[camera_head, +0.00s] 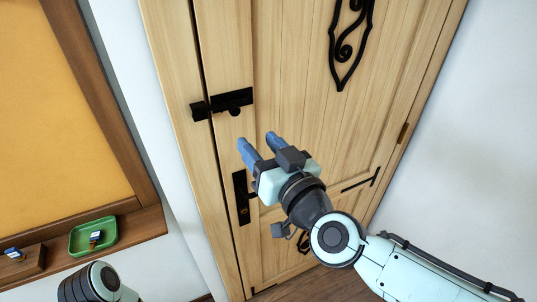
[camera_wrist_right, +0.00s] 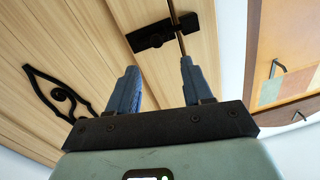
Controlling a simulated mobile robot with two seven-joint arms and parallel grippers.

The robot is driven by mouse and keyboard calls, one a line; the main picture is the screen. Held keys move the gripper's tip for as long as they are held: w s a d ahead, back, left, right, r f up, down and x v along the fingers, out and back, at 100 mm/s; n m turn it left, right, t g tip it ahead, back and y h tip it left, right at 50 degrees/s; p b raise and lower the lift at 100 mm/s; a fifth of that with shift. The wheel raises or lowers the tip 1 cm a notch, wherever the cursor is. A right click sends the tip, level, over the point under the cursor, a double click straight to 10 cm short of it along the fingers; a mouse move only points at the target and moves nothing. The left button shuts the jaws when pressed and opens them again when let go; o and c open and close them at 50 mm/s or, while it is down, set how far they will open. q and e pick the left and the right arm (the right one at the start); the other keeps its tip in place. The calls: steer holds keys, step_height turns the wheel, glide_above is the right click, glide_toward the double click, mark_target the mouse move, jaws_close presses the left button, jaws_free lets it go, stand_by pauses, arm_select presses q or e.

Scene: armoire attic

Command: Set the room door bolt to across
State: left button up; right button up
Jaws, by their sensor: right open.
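The door bolt (camera_head: 232,100) is black and mounted on the light wooden room door (camera_head: 290,60), with a small knob on its body. Its black keeper (camera_head: 200,111) sits on the frame across the door gap. Whether the rod reaches into the keeper is too small to tell. My right gripper (camera_head: 258,140) is open and empty, below and slightly right of the bolt, its blue fingers pointing up toward it. In the right wrist view, the bolt (camera_wrist_right: 149,38) shows beyond the fingers (camera_wrist_right: 158,66), apart from them. My left gripper is out of view.
Black scroll ironwork (camera_head: 349,40) decorates the door. At left, a wooden ledge (camera_head: 140,228) under an orange board holds a green tray (camera_head: 93,236). White wall lies to the right.

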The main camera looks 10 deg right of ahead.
steer(key=shift+v, duration=1.35)
steer(key=w+f+m+g+h, duration=0.1)
steer(key=w+f+g, duration=0.15)
steer(key=f, duration=0.75)
steer(key=w+f+g+h, duration=0.15)
steer(key=w+f, duration=0.25)
steer(key=f, duration=0.6)
steer(key=s+d+f+m+g+h, duration=0.1)
steer(key=d+f+g, duration=0.1)
steer(key=f, duration=0.7)
steer(key=d+f+m+g, duration=0.1)
steer(key=d+f+g, duration=0.1)
steer(key=f, duration=0.7)
steer(key=s+d+f+m+g, duration=0.1)
steer(key=s+f+g, duration=0.1)
steer(key=s+f, duration=0.45)
steer(key=s+d+f+g, duration=0.2)
steer(key=s+f, duration=0.1)
steer(key=f, duration=0.7)
steer(key=s+f+m+g, duration=0.1)
steer(key=s+f+g, duration=0.1)
steer(key=s+f, duration=0.3)
steer(key=s+f+m+g, duration=0.1)
steer(key=s+f+g, duration=0.2)
steer(key=s, duration=0.9)
step_height(320, 180, down, 4)
steer(key=shift+s+r+m, duration=0.2)
steer(key=shift+s+m, duration=0.05)
steer(key=shift+m, duration=0.05)
